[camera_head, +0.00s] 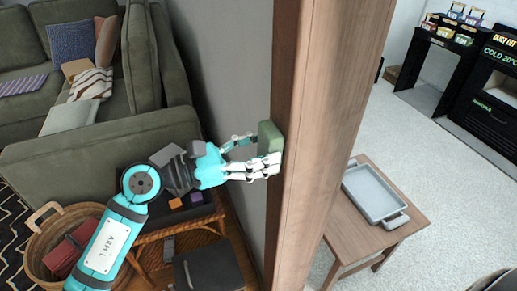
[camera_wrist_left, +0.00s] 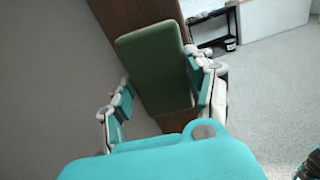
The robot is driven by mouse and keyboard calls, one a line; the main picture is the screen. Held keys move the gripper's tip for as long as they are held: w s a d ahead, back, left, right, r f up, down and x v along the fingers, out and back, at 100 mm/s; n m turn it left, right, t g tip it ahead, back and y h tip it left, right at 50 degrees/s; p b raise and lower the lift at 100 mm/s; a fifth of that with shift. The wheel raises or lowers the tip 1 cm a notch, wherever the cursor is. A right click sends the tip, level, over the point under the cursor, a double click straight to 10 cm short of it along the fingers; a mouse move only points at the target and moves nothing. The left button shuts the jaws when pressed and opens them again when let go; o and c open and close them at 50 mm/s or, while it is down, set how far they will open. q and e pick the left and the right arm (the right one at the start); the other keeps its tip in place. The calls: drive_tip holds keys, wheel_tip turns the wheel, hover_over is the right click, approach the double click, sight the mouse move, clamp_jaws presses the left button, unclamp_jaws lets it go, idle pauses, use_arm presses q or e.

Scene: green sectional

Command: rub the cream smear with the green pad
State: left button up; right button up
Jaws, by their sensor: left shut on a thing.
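The green pad (camera_head: 270,137) is held by my left gripper (camera_head: 265,152), whose fingers are shut on its sides. In the head view the pad is up against the side of the wooden post (camera_head: 325,140). In the left wrist view the pad (camera_wrist_left: 153,68) is between the two fingers (camera_wrist_left: 160,100), its broad green face toward the camera and the brown wood behind it. Whether the pad touches the wood I cannot tell for sure. No cream smear shows in either view; the pad may hide it. My right gripper is not in view.
Right of the post, a small wooden table (camera_head: 352,232) bears a grey tray (camera_head: 373,192). A green sofa (camera_head: 100,150) stands at the left. Below my left arm are a wicker basket (camera_head: 38,262) and a dark box (camera_head: 208,268). Pale floor at the right is mostly clear.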

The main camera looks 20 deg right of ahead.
use_arm(q)
drive_tip(key=shift+a+f, duration=0.1)
drive_tip(key=shift+a, duration=0.15)
drive_tip(key=a+b, duration=0.1)
drive_tip(key=a, duration=0.4)
drive_tip(key=shift+s+b, duration=0.1)
drive_tip(key=shift+b, duration=0.3)
drive_tip(key=shift+a, duration=0.2)
drive_tip(key=a+b, duration=0.1)
drive_tip(key=a, duration=0.2)
